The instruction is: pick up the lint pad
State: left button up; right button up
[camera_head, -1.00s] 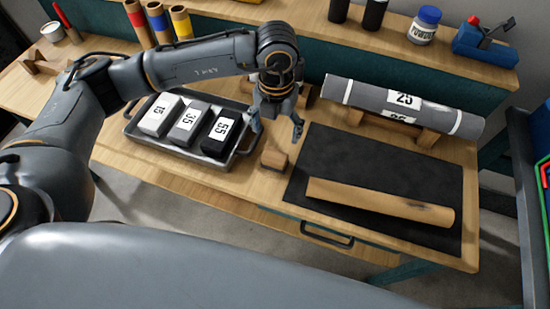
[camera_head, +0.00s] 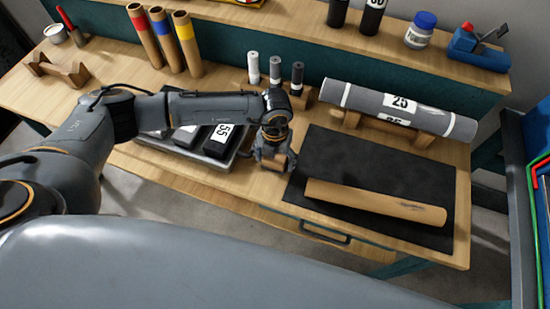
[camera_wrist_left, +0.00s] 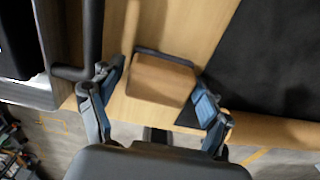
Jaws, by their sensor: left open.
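The lint pad looks like a small wooden block with a dark edge beneath it. It (camera_head: 268,163) lies on the bench between the metal tray and the black mat, partly covered by my gripper in the head view. My left gripper (camera_head: 274,158) is low over it, pointing down. In the left wrist view the block (camera_wrist_left: 161,80) sits between the two spread fingers of the left gripper (camera_wrist_left: 160,84). My right gripper is not in view.
The tray (camera_head: 226,163) with numbered blocks is close on the left, partly under my arm. The black mat (camera_head: 340,165) with a tan roll (camera_head: 375,202) is on the right. Small upright cylinders (camera_head: 275,70) and a grey roll (camera_head: 400,107) on cradles stand behind.

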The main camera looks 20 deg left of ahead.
pick_arm(q)
jog(key=c, duration=0.9)
jog(key=shift+c, duration=0.2)
jog(key=shift+r, duration=0.5)
notch_tip(320, 180, up, 2)
jog(key=shift+r+b, duration=0.15)
jog(key=shift+b, duration=0.25)
jog(key=s+r+b, duration=0.3)
jog(key=s+r, duration=0.6)
jog(key=s, duration=0.5)
jog(key=shift+r+b, duration=0.35)
jog(key=shift+b, duration=0.05)
